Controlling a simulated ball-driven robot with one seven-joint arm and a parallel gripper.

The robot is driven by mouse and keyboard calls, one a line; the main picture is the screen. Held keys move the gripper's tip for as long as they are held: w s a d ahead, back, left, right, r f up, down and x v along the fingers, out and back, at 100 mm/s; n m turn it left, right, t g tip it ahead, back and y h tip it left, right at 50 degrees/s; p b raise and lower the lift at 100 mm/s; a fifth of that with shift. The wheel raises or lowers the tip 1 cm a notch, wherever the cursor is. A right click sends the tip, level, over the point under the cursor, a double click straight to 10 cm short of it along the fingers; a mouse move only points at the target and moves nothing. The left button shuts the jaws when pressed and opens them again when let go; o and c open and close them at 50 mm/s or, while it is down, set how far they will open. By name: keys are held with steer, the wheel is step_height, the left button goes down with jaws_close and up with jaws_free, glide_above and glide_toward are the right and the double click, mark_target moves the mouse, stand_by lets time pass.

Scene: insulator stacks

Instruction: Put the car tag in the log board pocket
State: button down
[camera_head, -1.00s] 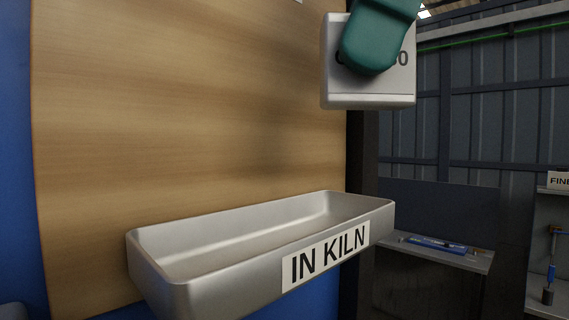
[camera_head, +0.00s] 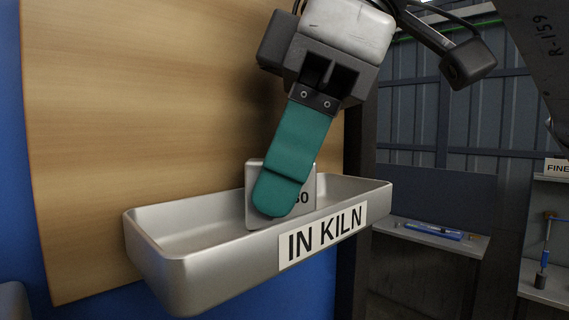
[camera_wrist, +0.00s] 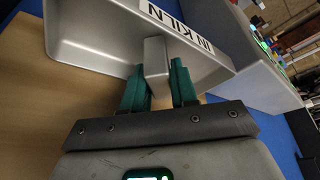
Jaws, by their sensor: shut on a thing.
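The car tag (camera_head: 253,196) is a light grey metal plate with dark characters, partly hidden behind a teal finger. It also shows edge-on between both teal fingers in the wrist view (camera_wrist: 155,62). My gripper (camera_head: 280,196) is shut on the tag and points down, tilted. The log board pocket (camera_head: 205,275) is a silver open tray labelled IN KILN, fixed on the wooden board. The tag's lower part appears within the tray opening, behind the front wall. I cannot tell whether it touches the tray floor. The pocket also shows in the wrist view (camera_wrist: 88,28).
The wooden board (camera_head: 140,100) stands behind the tray. A dark post is to its right. A grey shelf (camera_head: 440,240) with a blue item stands farther back at right, and another shelf with a label (camera_head: 558,167) is at the far right edge.

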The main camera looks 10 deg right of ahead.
steer(key=shift+f, duration=0.1)
steer(key=c, duration=1.2)
jaws_free()
steer(key=shift+o, duration=0.2)
steer(key=v, duration=1.2)
steer(key=shift+b, duration=0.3)
steer(key=shift+a, duration=0.1)
